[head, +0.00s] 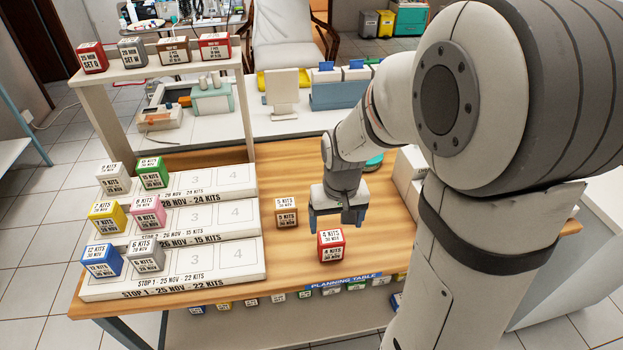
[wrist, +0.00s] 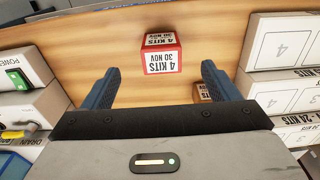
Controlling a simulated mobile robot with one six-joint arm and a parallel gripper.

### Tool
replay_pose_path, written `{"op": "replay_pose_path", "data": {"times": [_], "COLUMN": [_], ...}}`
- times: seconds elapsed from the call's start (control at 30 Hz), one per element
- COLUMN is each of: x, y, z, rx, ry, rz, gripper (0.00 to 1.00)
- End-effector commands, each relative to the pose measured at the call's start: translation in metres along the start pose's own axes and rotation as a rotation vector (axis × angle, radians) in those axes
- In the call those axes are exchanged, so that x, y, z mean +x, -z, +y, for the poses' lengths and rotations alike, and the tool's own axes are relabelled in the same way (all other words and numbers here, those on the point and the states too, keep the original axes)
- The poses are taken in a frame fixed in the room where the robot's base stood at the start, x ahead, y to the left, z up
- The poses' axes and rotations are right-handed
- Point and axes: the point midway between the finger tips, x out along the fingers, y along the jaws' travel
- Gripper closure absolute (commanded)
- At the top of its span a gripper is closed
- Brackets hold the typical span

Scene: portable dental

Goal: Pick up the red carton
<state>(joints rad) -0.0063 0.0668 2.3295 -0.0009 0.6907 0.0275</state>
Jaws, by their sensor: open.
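The red carton (head: 331,245), with white labels reading "4 KITS 30 NOV", stands upright on the wooden table near its front edge. In the wrist view the red carton (wrist: 161,54) is just beyond the fingertips, roughly centred between them, and not touched. My gripper (head: 338,219) is above the table, behind the red carton in the head view. Its two blue fingers are apart and empty in the wrist view (wrist: 160,75).
A brown carton (head: 286,213) stands left of my gripper. A white stepped rack (head: 215,262) holds several coloured cartons at left. Bare wood (head: 280,270) lies left of the red carton.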

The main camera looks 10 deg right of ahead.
Motion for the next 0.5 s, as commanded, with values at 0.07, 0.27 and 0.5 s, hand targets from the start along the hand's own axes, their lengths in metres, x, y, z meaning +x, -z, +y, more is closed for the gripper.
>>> {"op": "replay_pose_path", "data": {"times": [0.07, 0.27, 0.5], "x": [0.013, 0.037, 0.062], "y": [0.010, 0.022, 0.023], "z": [-0.001, -0.003, -0.003], "rx": [0.002, 0.006, 0.006], "ry": [0.000, -0.001, -0.001], "rz": [-0.028, -0.053, -0.058], "gripper": [0.18, 0.18, 0.18]}}
